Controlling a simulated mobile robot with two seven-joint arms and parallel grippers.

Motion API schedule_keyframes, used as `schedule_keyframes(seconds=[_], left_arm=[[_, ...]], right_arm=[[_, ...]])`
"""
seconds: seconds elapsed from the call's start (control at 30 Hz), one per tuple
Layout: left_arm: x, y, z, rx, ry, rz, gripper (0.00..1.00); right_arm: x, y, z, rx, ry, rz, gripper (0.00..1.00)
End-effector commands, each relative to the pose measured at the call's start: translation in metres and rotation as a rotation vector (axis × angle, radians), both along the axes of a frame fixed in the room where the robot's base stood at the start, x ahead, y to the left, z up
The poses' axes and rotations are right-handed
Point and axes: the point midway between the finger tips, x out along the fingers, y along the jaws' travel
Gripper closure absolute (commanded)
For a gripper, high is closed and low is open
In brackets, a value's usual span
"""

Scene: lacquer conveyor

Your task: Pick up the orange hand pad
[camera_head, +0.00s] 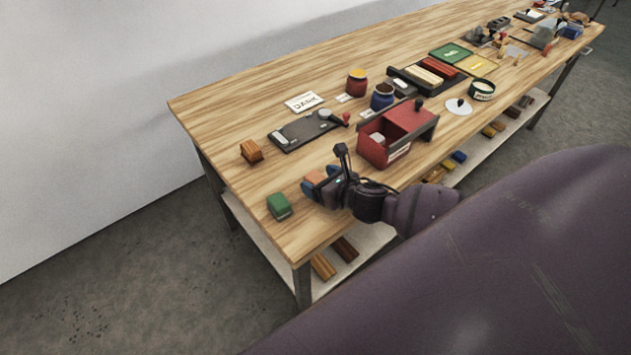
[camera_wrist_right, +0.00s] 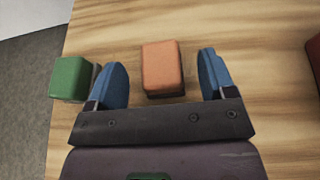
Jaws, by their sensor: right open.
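The orange hand pad (camera_wrist_right: 162,68) is a small block on the wooden table. In the right wrist view it lies between the two blue fingers of my right gripper (camera_wrist_right: 160,82), with a gap on each side. In the head view the orange pad (camera_head: 314,178) is partly hidden by my right gripper (camera_head: 322,189), which is low over the table's near left end. The gripper is open and empty. A green pad (camera_wrist_right: 71,78) lies just left of the left finger; it also shows in the head view (camera_head: 279,206). My left gripper is not in view.
A red box (camera_head: 372,150) stands to the right of the gripper. A dark tray (camera_head: 304,131) and a brown block (camera_head: 251,152) lie farther back. Jars (camera_head: 357,83) and more trays stand along the wooden table (camera_head: 232,114). The table's left edge is close to the green pad.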

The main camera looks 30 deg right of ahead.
Motion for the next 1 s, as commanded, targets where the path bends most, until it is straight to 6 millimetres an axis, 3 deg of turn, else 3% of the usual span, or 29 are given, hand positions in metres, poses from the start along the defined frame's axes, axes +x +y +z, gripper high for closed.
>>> schedule_keyframes(seconds=[0.13, 0.4, 0.77, 1.0], left_arm=[[0.0009, -0.0001, -0.0004, 0.0, -0.001, 0.0, 0.57], [0.0009, 0.0, -0.0004, 0.001, -0.002, -0.001, 0.57], [0.0001, 0.0001, -0.0009, 0.0, 0.0, 0.0, 0.57], [-0.0023, 0.0004, -0.0017, 0.001, 0.005, 0.001, 0.57]], right_arm=[[0.0126, 0.0015, -0.0055, -0.001, 0.0, 0.0, 0.23], [0.0144, 0.0018, -0.0063, 0.0, 0.001, 0.0, 0.23], [0.0143, 0.0016, -0.0062, -0.001, 0.001, 0.0, 0.77], [0.0144, 0.0015, -0.0049, -0.001, 0.0, 0.0, 0.77]])
